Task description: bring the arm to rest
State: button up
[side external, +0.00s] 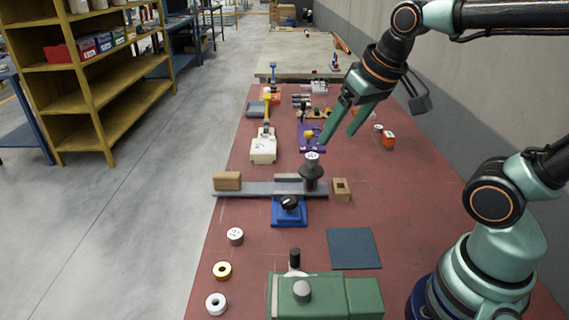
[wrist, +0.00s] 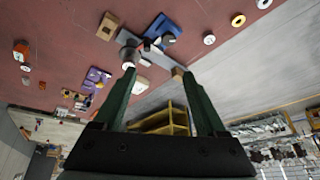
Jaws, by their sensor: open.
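My gripper (side external: 341,124) is open and empty, with its two green fingers pointing down and left above the red table (side external: 405,210). In the side external view its tips are above and a little right of a dark spool-like part with a pale top (side external: 312,172). In the wrist view the two fingers (wrist: 164,85) are spread wide with nothing between them. The view there is tilted, showing the table at upper left and the floor and shelves beyond.
Below the gripper are a blue clamp base (side external: 289,213) with a grey rail, wooden blocks (side external: 227,181) (side external: 341,190) and a purple fixture (side external: 311,138). A white device (side external: 263,149) stands left. A green machine (side external: 325,297) is at the front. A dark blue mat (side external: 354,249) lies flat and empty.

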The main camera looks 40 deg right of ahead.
jog(key=shift+s+a+f+n+t, duration=0.35)
jog(key=shift+s+f+n, duration=0.2)
jog(key=shift+s+n, duration=0.35)
